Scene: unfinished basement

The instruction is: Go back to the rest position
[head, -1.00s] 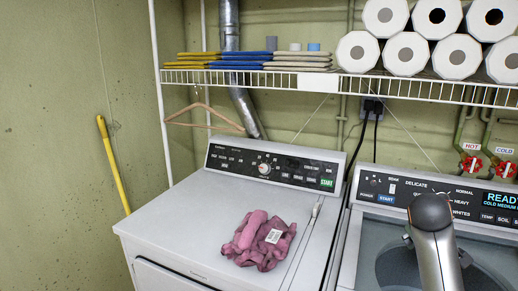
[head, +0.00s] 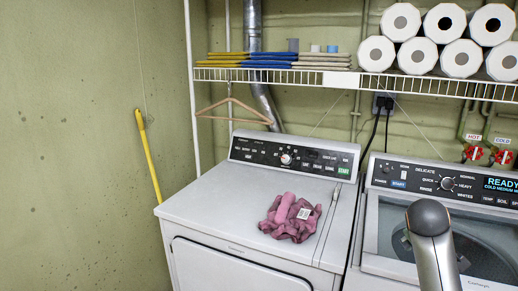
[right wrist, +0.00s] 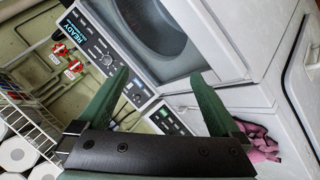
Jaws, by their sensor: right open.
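My right arm (head: 432,240) shows at the lower right of the head view, in front of the right-hand machine; its gripper is out of that view. In the right wrist view my right gripper (right wrist: 160,76) is open, its two green fingers spread apart with nothing between them. The right-hand machine and its lit panel lie beyond the fingers. My left arm and gripper are not in view.
A wire shelf (head: 290,75) holds paper rolls (head: 444,23). A yellow pole (head: 149,160) leans at the left wall.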

